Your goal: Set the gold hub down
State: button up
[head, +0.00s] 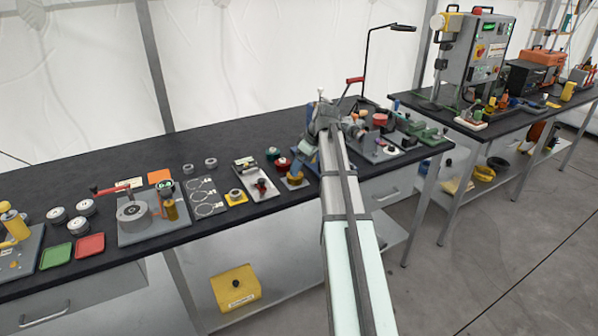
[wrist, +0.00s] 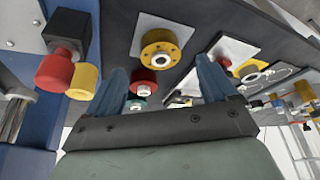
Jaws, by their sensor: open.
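The gold hub (wrist: 160,48) is a thick yellow ring with a silver centre and small dark holes in its face. It sits on a pale grey square plate (wrist: 139,25) in the wrist view, just beyond the fingertips. My gripper (wrist: 161,64) is open, with a blue finger on each side and nothing held between them. In the head view the gold hub (head: 296,173) is on its small plate (head: 303,184) on the bench, just left of my arm. The fingers cannot be made out in the head view.
A red knob-like part (wrist: 143,80) stands close to the left finger. Fixtures with red and yellow knobs (wrist: 60,72) stand close by. The back of the dark bench (head: 100,165) is clear.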

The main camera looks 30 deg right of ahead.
jog(key=v, duration=0.6)
jog(key=shift+r, duration=0.2)
jog(key=shift+o, duration=0.5)
jog(key=shift+d, duration=0.1)
jog(key=shift+o, duration=0.8)
jog(key=s+d+r+m, duration=0.1)
jog(key=s+d+r, duration=0.1)
jog(key=d, duration=0.3)
jog(key=s+d+r+h, duration=0.1)
jog(key=s+d+r, duration=0.1)
jog(key=d, duration=0.4)
jog(key=shift+d+m, duration=0.35)
jog(key=shift+m, duration=0.05)
jog(key=shift+d+r+m+h, duration=0.6)
jog(key=shift+d+r+m, duration=0.1)
jog(key=shift+d+m, duration=1.35)
jog(key=shift+t, duration=0.3)
jog(key=x, duration=0.9)
jog(key=shift+f, duration=0.25)
jog(key=shift+r, duration=0.1)
jog(key=v, duration=0.9)
jog(key=shift+s+r, duration=0.2)
jog(key=shift+r, duration=0.2)
